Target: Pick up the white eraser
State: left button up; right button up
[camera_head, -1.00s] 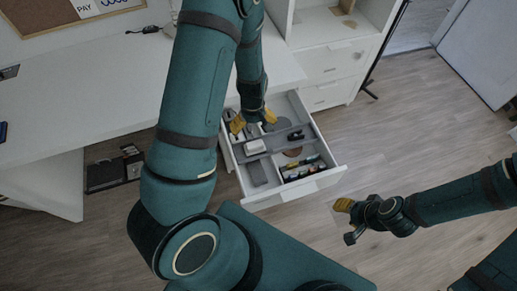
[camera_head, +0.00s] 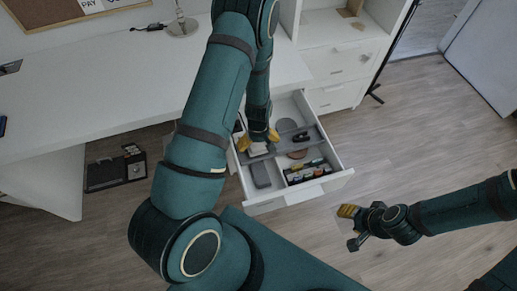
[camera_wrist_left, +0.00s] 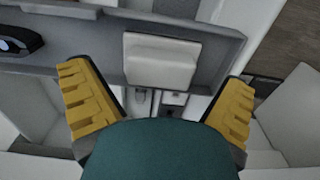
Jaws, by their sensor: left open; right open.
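The white eraser (camera_wrist_left: 160,60) is a pale block in the open drawer, against a grey divider in the left wrist view. In the head view the eraser (camera_head: 257,149) is partly hidden by my left gripper (camera_head: 259,140). In the left wrist view my left gripper (camera_wrist_left: 158,105) is open, with its yellow fingers on either side below the eraser and nothing held. My right gripper (camera_head: 347,211) is open and empty, over the floor to the right of the drawer.
The open drawer (camera_head: 318,189) has grey dividers (camera_head: 283,145), a dark stapler-like object (camera_head: 300,137), a grey case (camera_head: 261,174) and several small bottles (camera_head: 305,173). The white desk (camera_head: 90,95) is at the left, a cabinet (camera_head: 338,65) behind. Open floor lies right.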

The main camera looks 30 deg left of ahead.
aim_at(259, 144)
pick_arm(q)
jog(key=shift+f, duration=0.7)
jog(key=shift+r, duration=0.1)
jog(key=c, duration=1.2)
notch_tip(259, 144, up, 10)
jog(key=p, duration=0.2)
jog(key=shift+p, duration=0.3)
jog(key=shift+o, duration=0.9)
jog(key=shift+c, duration=0.3)
